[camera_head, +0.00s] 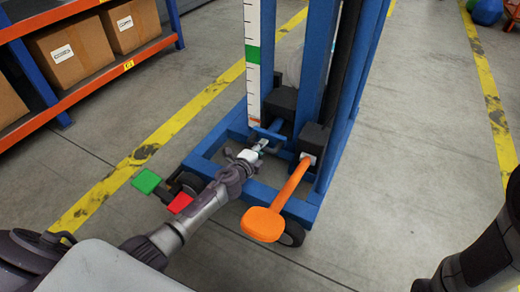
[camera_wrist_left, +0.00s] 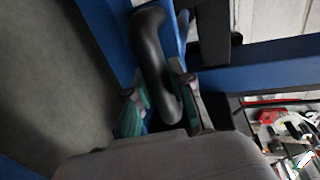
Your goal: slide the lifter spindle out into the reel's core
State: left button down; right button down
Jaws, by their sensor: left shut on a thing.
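The lifter (camera_head: 325,50) is a blue frame with a tall mast and a low base. My left gripper (camera_head: 262,146) reaches in low at its near side, beside a black block. In the left wrist view, my left gripper (camera_wrist_left: 160,98) is shut on a black curved handle (camera_wrist_left: 152,50), with teal-padded fingers on both sides of it. In the head view the handle is mostly hidden by the gripper. I cannot make out the spindle or the reel's core. My right gripper is out of view.
An orange lever (camera_head: 284,197) sticks out towards me, right of my left gripper. A green pedal (camera_head: 146,181) and a red pedal (camera_head: 180,203) lie left of the base. An orange shelf (camera_head: 95,78) with boxes stands at the left.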

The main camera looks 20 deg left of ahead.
pick_arm(q)
jog(key=shift+w+r, duration=0.15)
jog(key=c, duration=1.4)
grip_release()
jog(key=shift+c, duration=0.2)
jog(key=o, duration=0.4)
jog(key=shift+w, duration=0.1)
jog(key=shift+o, duration=0.2)
jog(key=shift+s+a, duration=0.1)
jog(key=shift+s, duration=0.4)
jog(key=v, duration=1.1)
jog(key=shift+s, duration=0.1)
